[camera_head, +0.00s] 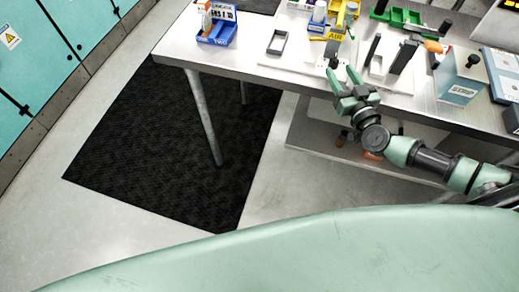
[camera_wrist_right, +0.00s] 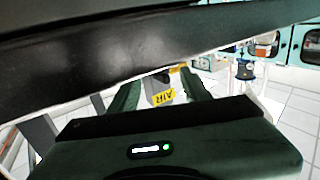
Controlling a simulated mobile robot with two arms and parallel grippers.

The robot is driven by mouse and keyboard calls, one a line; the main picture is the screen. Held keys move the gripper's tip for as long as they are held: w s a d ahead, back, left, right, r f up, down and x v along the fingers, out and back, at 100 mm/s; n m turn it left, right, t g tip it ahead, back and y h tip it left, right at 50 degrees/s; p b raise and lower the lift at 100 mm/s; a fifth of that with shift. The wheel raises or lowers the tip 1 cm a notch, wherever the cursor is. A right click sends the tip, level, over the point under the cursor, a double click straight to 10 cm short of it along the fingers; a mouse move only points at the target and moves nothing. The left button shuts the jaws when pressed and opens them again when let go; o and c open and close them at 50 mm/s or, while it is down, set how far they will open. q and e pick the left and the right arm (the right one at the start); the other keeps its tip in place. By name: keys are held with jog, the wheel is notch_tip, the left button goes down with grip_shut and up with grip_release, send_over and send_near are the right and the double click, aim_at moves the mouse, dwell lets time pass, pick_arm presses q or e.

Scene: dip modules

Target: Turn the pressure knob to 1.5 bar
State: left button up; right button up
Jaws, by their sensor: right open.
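A small round black knob (camera_head: 334,62) stands at the front edge of the bench, just below a yellow AIR label (camera_head: 334,37). I take it for the pressure knob; its scale is too small to read. My right gripper (camera_head: 341,71) is open at the bench's front edge, its fingertips close to the knob. I cannot tell whether they touch it. In the right wrist view the yellow AIR label (camera_wrist_right: 162,97) and a grey part (camera_wrist_right: 157,84) show between the open fingers. My left gripper is not in view.
The metal bench (camera_head: 270,62) holds a blue bin (camera_head: 217,36), a grey frame (camera_head: 277,42), green trays (camera_head: 399,16) and a grey STRIP box (camera_head: 459,80). A black upright block (camera_head: 404,57) stands right of the gripper. A black mat (camera_head: 175,140) lies on the floor.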

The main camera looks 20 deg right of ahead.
jog(key=s, duration=0.5)
jog(key=shift+a+r, duration=0.1)
jog(key=shift+a, duration=0.3)
jog(key=s+a+f+n+g+y, duration=0.1)
jog(key=s+a+n+g+y, duration=0.1)
jog(key=a, duration=0.7)
jog(key=s+a+f+n+g+y, duration=0.1)
jog(key=s+a+n+g+y, duration=0.2)
jog(key=a, duration=0.6)
jog(key=s+a+f+n+g+y, duration=0.1)
jog(key=s+a+n+g+y, duration=0.1)
jog(key=s+a+y, duration=0.3)
jog(key=shift+s+a+y, duration=0.25)
jog(key=shift+a+y, duration=0.05)
jog(key=shift+a, duration=1.95)
